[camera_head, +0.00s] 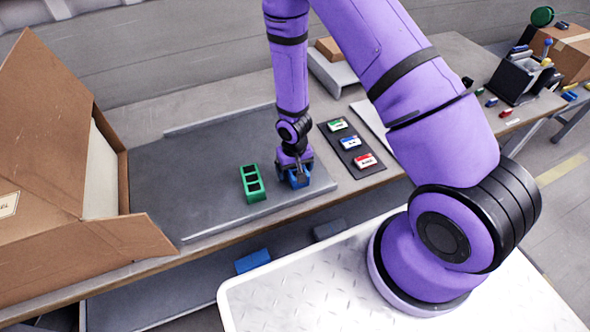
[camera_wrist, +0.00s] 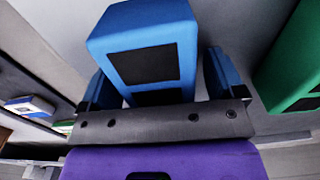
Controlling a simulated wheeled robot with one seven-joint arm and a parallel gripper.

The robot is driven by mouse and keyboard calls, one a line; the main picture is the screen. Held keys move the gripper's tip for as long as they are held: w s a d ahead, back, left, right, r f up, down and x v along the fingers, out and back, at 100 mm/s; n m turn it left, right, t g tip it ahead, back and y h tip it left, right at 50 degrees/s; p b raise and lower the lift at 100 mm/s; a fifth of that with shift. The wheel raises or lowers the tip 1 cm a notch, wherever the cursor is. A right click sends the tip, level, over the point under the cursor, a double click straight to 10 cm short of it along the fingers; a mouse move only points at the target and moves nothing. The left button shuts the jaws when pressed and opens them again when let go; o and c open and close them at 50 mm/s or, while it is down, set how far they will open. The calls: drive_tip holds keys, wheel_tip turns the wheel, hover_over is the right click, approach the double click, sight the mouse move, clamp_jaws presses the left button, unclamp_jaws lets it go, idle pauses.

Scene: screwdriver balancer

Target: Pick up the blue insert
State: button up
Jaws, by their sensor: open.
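The blue insert (camera_head: 299,178) is a block on the grey tray at the workbench's front, partly hidden by my gripper in the head view. In the wrist view the blue insert (camera_wrist: 150,42) shows dark square openings. My gripper (camera_head: 293,179) is low over it, pointing down. In the wrist view my gripper (camera_wrist: 165,85) is open, with one blue-padded finger on each side of the insert. A gap shows beside the right finger; I cannot tell whether the left finger touches.
A green insert (camera_head: 252,183) stands just left of the blue one; its edge shows in the wrist view (camera_wrist: 290,60). A dark board with labelled blocks (camera_head: 350,142) lies to the right. An open cardboard box (camera_head: 60,190) stands at the left. The left half of the tray (camera_head: 190,175) is clear.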

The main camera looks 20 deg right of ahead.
drive_tip(key=c, duration=1)
drive_tip(key=shift+r, duration=0.15)
